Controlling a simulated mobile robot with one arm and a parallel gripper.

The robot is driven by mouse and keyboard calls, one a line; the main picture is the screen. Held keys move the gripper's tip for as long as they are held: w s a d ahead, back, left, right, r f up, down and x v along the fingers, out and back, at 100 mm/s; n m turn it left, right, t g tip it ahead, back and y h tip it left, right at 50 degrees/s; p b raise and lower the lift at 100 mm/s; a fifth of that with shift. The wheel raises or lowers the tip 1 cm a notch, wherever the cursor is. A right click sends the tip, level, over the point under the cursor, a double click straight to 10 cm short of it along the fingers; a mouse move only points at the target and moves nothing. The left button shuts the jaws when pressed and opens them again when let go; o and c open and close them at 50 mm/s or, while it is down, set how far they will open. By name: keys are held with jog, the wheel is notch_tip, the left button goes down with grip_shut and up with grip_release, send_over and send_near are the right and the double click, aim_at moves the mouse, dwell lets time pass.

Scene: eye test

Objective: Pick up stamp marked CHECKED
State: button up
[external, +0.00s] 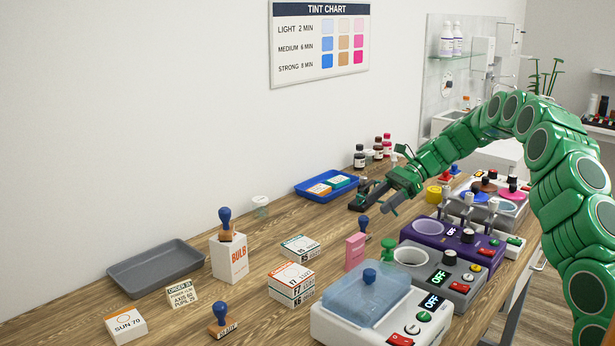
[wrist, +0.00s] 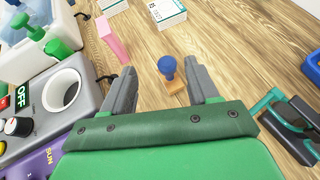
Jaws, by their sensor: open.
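Three stamps with blue knobs and wooden bases show in the external view. One stamp (external: 364,225) stands on the table beside a pink block (external: 355,252), one (external: 226,224) stands on the white BULB box (external: 229,260), and one (external: 222,321) stands at the front with a small label I cannot read clearly. No stamp shows a readable CHECKED mark. My gripper (external: 388,202) is open and empty above the table, near the stamp by the pink block. In the wrist view that stamp (wrist: 168,69) appears between and beyond the fingertips of my gripper (wrist: 163,76), apart from them.
A black device (external: 364,194) lies near my gripper, by a blue tray (external: 328,196). Grey and purple machines (external: 437,234) line the right side. Small card boxes (external: 291,283) and a grey tray (external: 155,270) stand left.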

aim_at(363, 228)
notch_tip(363, 228, down, 3)
jog(key=shift+f, duration=0.1)
jog(key=shift+w+x, duration=0.15)
jog(key=shift+x, duration=1.8)
jog(key=shift+w+x, duration=0.15)
jog(key=shift+x, duration=1.75)
jog(key=shift+a, duration=0.15)
jog(key=shift+c, duration=0.2)
jog(key=c, duration=1)
jog(key=shift+r, duration=0.2)
